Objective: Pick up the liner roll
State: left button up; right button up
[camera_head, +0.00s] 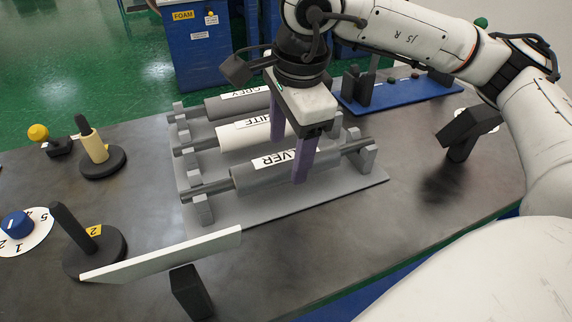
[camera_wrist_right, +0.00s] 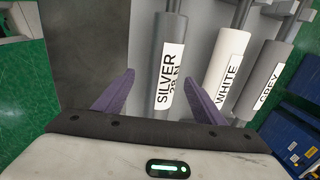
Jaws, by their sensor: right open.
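Three labelled rolls lie side by side on bars in a grey rack (camera_head: 345,190): a dark silver roll (camera_head: 245,178) in front, a white roll (camera_head: 232,141) in the middle and a grey roll (camera_head: 225,107) behind. No label in view reads "liner". My right gripper (camera_head: 289,160) is open and points down over the silver roll, one purple finger on its near side and one on its far side. In the right wrist view the silver roll (camera_wrist_right: 170,65) shows between the spread fingers (camera_wrist_right: 158,82); contact cannot be told. The white roll (camera_wrist_right: 228,70) and grey roll (camera_wrist_right: 264,75) are beside it. My left gripper is not in view.
A black-based post (camera_head: 95,252) and a white board (camera_head: 165,255) stand at the front left. A cream roll on a post (camera_head: 95,148) is at the left. A blue tray (camera_head: 420,92) lies behind, and a black stand (camera_head: 468,130) is at the right. The front-right tabletop is clear.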

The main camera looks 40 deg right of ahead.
aim_at(285, 158)
jog(key=f, duration=0.2)
jog(key=w+f, duration=0.1)
jog(key=f, duration=0.1)
jog(key=shift+w+d, duration=0.1)
jog(key=shift+d, duration=0.05)
jog(key=shift+r, duration=0.15)
grip_shut()
